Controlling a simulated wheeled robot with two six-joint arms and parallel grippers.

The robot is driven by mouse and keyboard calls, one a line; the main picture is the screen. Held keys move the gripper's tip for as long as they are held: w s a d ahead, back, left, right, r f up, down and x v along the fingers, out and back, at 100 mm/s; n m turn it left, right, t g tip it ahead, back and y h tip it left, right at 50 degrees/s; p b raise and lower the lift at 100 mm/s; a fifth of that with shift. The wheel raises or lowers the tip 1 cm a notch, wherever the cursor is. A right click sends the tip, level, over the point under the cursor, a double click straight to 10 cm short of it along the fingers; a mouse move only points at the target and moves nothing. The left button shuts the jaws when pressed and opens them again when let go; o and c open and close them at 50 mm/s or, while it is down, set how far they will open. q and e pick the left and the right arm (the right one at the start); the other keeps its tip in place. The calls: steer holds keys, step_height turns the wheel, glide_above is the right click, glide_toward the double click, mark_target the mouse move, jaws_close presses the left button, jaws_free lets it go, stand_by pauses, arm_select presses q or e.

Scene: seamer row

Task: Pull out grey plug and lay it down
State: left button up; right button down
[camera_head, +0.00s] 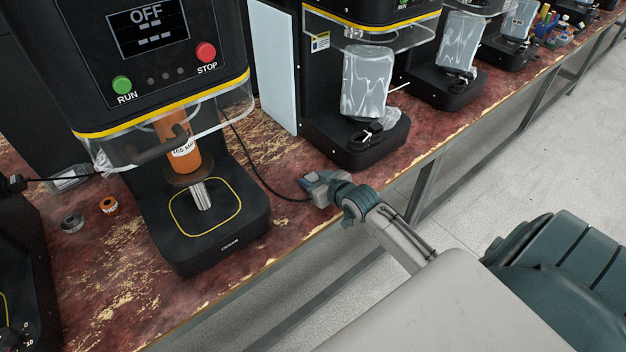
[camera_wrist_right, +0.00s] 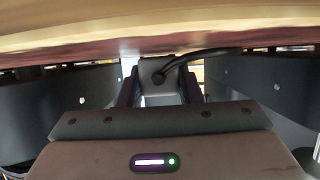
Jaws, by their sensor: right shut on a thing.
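My right gripper (camera_head: 322,188) is at the bench's front edge, between the first seamer and the one to its right. It is shut on the grey plug, which shows between the fingers in the right wrist view (camera_wrist_right: 158,72). A black cable (camera_head: 268,186) runs from the first seamer across the bench top to the gripper. Its end at the plug shows in the wrist view. The fingers hide most of the plug in the head view, and I cannot tell whether it sits in a socket. My left gripper is not in view.
The first seamer (camera_head: 205,232) shows OFF and holds an orange can (camera_head: 180,150). A second seamer (camera_head: 350,140) with a wrapped block stands to the right. The worn red bench (camera_head: 115,275) is clear at front left.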

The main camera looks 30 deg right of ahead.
steer(key=c, duration=0.9)
jaws_free()
steer(key=shift+c, duration=0.2)
steer(key=v, duration=0.9)
steer(key=shift+p, duration=0.4)
steer(key=shift+v, duration=0.75)
steer(key=shift+s+r, duration=0.1)
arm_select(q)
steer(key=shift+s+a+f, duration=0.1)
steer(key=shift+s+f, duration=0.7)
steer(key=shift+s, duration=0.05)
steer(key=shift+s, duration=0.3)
